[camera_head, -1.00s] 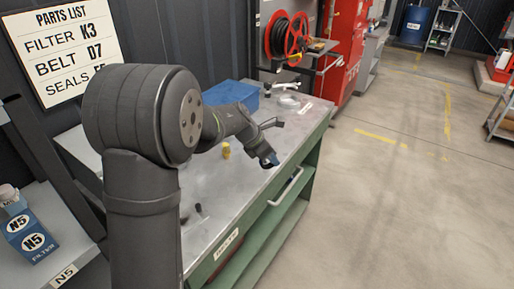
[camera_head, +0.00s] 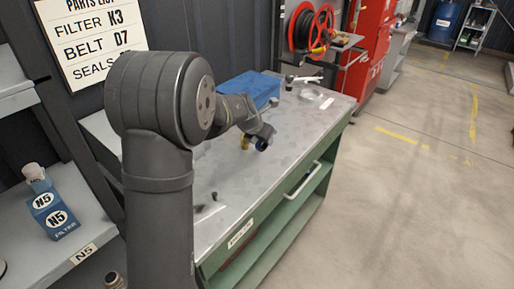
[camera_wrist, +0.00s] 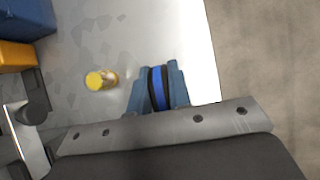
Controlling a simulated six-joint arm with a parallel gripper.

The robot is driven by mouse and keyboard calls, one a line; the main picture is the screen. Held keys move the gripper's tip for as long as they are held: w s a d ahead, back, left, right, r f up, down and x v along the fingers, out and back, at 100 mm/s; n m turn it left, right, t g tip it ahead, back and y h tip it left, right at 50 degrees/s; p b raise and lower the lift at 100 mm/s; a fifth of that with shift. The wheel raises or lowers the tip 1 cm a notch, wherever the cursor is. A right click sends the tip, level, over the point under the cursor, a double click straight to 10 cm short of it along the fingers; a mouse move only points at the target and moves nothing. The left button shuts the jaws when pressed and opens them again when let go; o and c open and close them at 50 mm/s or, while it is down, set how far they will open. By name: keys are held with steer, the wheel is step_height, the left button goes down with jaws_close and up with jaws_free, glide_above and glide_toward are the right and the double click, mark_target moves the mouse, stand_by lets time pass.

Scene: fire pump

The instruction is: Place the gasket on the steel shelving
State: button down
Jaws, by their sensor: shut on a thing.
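My gripper (camera_head: 262,142) is over the green workbench's metal top. In the wrist view, its blue-grey fingers (camera_wrist: 157,90) are shut on a dark, rounded thing with a bright blue band, which I take to be the gasket (camera_wrist: 157,82). The fingers hide its sides, so its full shape does not show. In the head view it is too small to make out clearly. The grey steel shelving (camera_head: 95,222) stands at the left, well apart from my gripper.
The workbench (camera_head: 285,165) carries a blue box (camera_head: 250,88) and a small yellow item, seen in the wrist view (camera_wrist: 101,80). A red hose reel (camera_head: 312,30) is behind it. Open floor lies right. The shelf beside the bottle has free room.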

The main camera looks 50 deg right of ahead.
steer(key=w+f, duration=0.2)
steer(key=w, duration=0.1)
steer(key=w+f, duration=0.1)
steer(key=shift+w+d, duration=0.1)
steer(key=shift+w, duration=0.25)
steer(key=shift+f, duration=1.9)
steer(key=shift+f, duration=0.1)
steer(key=c, duration=1.3)
jaws_free()
steer(key=shift+c, duration=0.2)
steer(key=shift+a+r, duration=0.2)
steer(key=shift+r, duration=0.25)
steer(key=v, duration=1)
steer(key=shift+o, duration=0.5)
steer(key=shift+a+r, duration=0.45)
